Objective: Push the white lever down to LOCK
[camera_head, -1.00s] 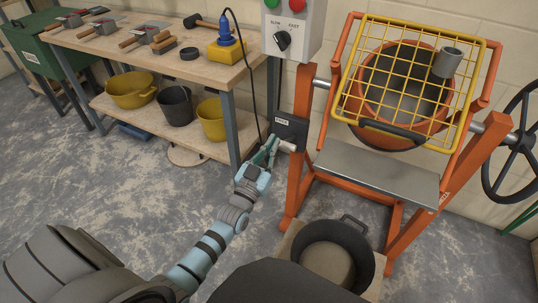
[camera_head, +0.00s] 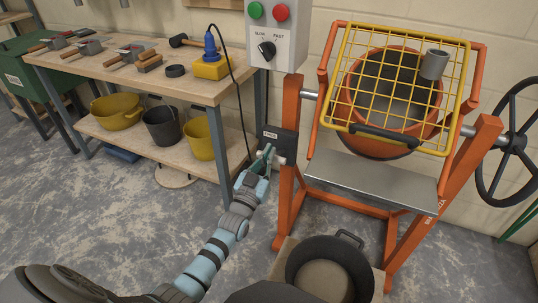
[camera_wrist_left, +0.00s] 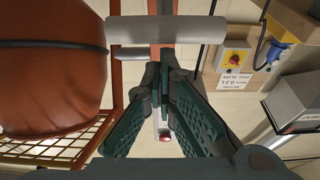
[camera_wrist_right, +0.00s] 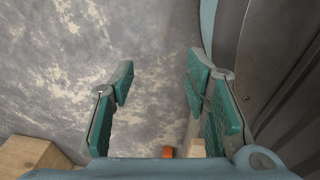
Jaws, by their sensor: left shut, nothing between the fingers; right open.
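The white lever (camera_head: 281,160) shows as a short pale stub at the lower edge of a dark labelled box (camera_head: 281,143) on the mixer's left orange post. My left gripper (camera_head: 267,153) is shut and empty, close beside the lever on its left. I cannot tell whether they touch. In the left wrist view a pale cylinder (camera_wrist_left: 165,30), which looks like the lever, lies across the picture beyond the shut fingertips (camera_wrist_left: 161,75). The label is too small to read surely. My right gripper (camera_wrist_right: 160,90) is open and empty above the concrete floor.
The orange mixer drum with its yellow grid (camera_head: 400,75) stands right of the post. The control box (camera_head: 278,35) sits above. A workbench (camera_head: 130,80) is to the left, with a black cable hanging near my left gripper. A black tub (camera_head: 330,270) stands below.

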